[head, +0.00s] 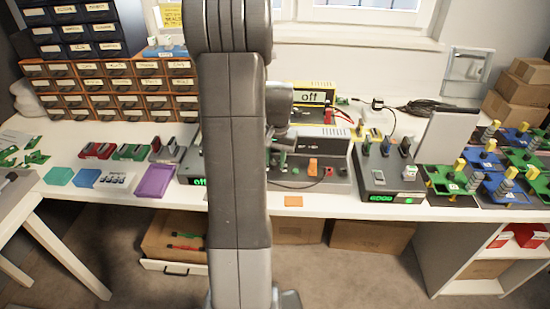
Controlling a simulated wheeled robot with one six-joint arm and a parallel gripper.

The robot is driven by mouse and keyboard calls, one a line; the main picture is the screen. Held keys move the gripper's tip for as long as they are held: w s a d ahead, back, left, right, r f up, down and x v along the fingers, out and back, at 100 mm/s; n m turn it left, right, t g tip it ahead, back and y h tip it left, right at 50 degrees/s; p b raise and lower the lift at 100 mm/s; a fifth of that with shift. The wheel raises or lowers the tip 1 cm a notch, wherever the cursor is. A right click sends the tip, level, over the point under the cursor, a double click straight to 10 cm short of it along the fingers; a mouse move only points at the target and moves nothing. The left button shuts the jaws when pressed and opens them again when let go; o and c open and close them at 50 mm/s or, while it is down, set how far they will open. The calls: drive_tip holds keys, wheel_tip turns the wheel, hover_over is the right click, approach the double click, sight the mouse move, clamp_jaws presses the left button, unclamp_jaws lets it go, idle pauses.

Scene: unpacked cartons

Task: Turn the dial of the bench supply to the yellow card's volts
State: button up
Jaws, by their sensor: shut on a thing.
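A grey instrument box (340,148) with top vents, an orange switch (313,167) and a red terminal stands mid-bench, partly behind my arm. It looks like the bench supply, but I cannot read a voltage on it. My gripper (279,157) is at its left front, mostly hidden by my arm. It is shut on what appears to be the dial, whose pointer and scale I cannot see. A yellow card (171,17) with dark writing hangs at the back left by the window; its text is too small to read surely.
A dark box (390,185) with a green display is to the right, a purple tray (156,182) to the left. Green and blue fixtures crowd the right.

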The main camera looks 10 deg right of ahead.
sight(277, 162)
drive_tip(key=o, duration=1)
drive_tip(key=shift+r, duration=0.1)
drive_tip(key=r, duration=0.4)
drive_tip(key=r+p, duration=0.1)
drive_tip(key=r, duration=0.8)
drive_tip(key=shift+s+d+r, duration=0.15)
drive_tip(key=shift+d+r, duration=0.15)
drive_tip(key=shift+r, duration=0.05)
drive_tip(key=shift+f, duration=0.15)
drive_tip(key=f, duration=0.9)
drive_tip(key=f+b, duration=0.1)
drive_tip(key=f, duration=0.3)
drive_tip(key=shift+w+a+f, duration=0.2)
drive_tip(key=shift+a+f, duration=0.1)
